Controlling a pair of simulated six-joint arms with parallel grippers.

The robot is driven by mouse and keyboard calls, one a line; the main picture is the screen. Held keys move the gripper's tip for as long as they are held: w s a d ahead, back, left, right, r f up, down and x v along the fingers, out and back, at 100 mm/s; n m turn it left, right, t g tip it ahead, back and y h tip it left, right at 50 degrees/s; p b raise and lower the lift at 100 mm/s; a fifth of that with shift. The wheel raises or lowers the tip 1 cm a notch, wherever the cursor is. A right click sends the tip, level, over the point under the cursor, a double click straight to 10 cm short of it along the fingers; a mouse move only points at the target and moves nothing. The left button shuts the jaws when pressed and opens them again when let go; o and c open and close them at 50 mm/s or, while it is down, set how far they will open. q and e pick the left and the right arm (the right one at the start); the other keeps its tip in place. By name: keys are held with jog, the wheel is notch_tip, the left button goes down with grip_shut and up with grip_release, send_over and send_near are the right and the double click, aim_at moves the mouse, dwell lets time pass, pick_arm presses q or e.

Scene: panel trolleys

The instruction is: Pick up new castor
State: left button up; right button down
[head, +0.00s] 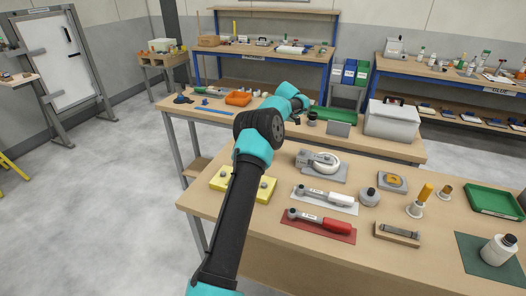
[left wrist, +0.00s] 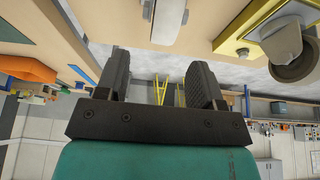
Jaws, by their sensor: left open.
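A castor (head: 322,162) with a white wheel and a grey metal body lies on a grey pad on the near bench. My left arm rises through the middle of the head view, left of the castor, and its wrist end reaches beyond it toward the back bench. The left wrist view shows my left gripper (left wrist: 160,68) with its two black fingers apart and nothing between them. The fingers are hard to make out in the head view. My right gripper is in neither view.
A yellow fixture (head: 228,182) is partly hidden behind my arm. Torque wrenches with white (head: 325,198) and red (head: 320,225) handles lie in front of the castor. A grey knob-like part (head: 369,196) and a green tray (head: 494,201) stand to the right. A grey box (head: 392,119) stands behind.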

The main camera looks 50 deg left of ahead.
pick_arm(q)
jog(key=shift+x, duration=1.6)
jog(key=shift+x, duration=2.55)
jog(key=shift+s, duration=0.2)
jog(key=shift+d, duration=0.1)
grip_shut()
jog(key=shift+r, duration=0.1)
